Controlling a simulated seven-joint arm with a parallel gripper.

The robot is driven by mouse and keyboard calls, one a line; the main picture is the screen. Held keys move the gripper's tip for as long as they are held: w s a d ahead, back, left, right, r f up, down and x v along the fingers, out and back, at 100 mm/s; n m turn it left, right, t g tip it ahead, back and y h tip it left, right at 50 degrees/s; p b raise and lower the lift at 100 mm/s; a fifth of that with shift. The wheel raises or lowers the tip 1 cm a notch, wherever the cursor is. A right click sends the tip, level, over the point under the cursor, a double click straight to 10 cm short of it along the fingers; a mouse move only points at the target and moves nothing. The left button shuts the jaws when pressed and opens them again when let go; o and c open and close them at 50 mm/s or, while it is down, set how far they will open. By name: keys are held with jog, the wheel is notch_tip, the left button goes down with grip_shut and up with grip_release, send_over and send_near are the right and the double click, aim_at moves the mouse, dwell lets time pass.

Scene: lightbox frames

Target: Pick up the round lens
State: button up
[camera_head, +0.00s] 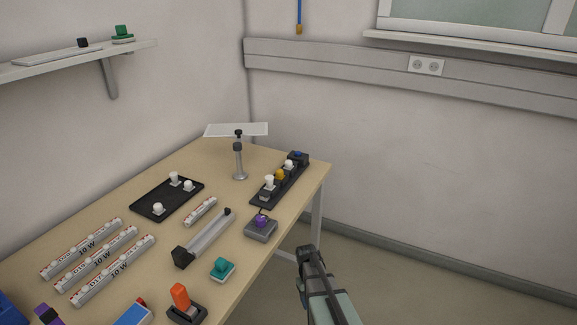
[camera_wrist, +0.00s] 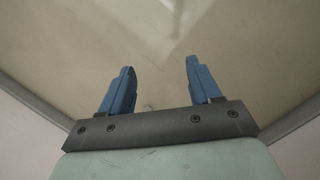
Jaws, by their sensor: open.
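I cannot make out a round lens for certain in either view. A metal stand (camera_head: 239,162) at the back of the table carries a flat, clear rectangular plate (camera_head: 236,129). A black tray (camera_head: 150,199) holds white-knobbed pieces, and a black strip (camera_head: 262,197) holds white, yellow and blue-topped pieces. My gripper is low at the right, off the table's right edge, in the head view. In the wrist view my gripper (camera_wrist: 158,70) has its two blue fingers wide apart, with nothing between them and only bare beige floor beyond.
Several labelled bars (camera_head: 111,270) lie at the left of the table (camera_head: 110,212). A dark-ended rail (camera_head: 207,238), a purple-knobbed box (camera_head: 261,228), a teal knob (camera_head: 222,268) and an orange-handled switch (camera_head: 181,298) are nearer the right edge. A shelf (camera_head: 80,55) hangs at the upper left.

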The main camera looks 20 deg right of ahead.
jog(key=w+d+r+t, duration=0.1)
jog(key=w+d+r, duration=0.4)
jog(key=w+r, duration=0.45)
jog(key=w+d+r+n+t, duration=0.15)
jog(key=w+d+r, duration=0.4)
jog(key=r, duration=0.65)
jog(key=w+d+r+t, duration=0.2)
jog(key=w+d+r, duration=0.3)
jog(key=w+r, duration=0.45)
jog(key=w+a+r+n+t+y, duration=0.15)
jog(key=w+a+r, duration=0.3)
jog(key=r, duration=0.55)
jog(key=w+a+r+n+t+y, duration=0.1)
jog(key=w+a+r+n+y, duration=0.15)
jog(key=a+r, duration=0.5)
jog(key=h, duration=0.1)
send_over(289, 160)
jog(key=s, duration=0.2)
jog(key=f, duration=0.5)
jog(key=shift+s+d+f, duration=0.2)
jog(key=shift+f, duration=0.15)
jog(key=shift+d+x, duration=0.15)
jog(key=shift+x, duration=1.2)
jog(key=shift+d+x, duration=0.1)
jog(key=shift+x, duration=1.25)
jog(key=shift+f, duration=0.1)
jog(key=shift+c, duration=0.4)
jog(key=c, duration=1)
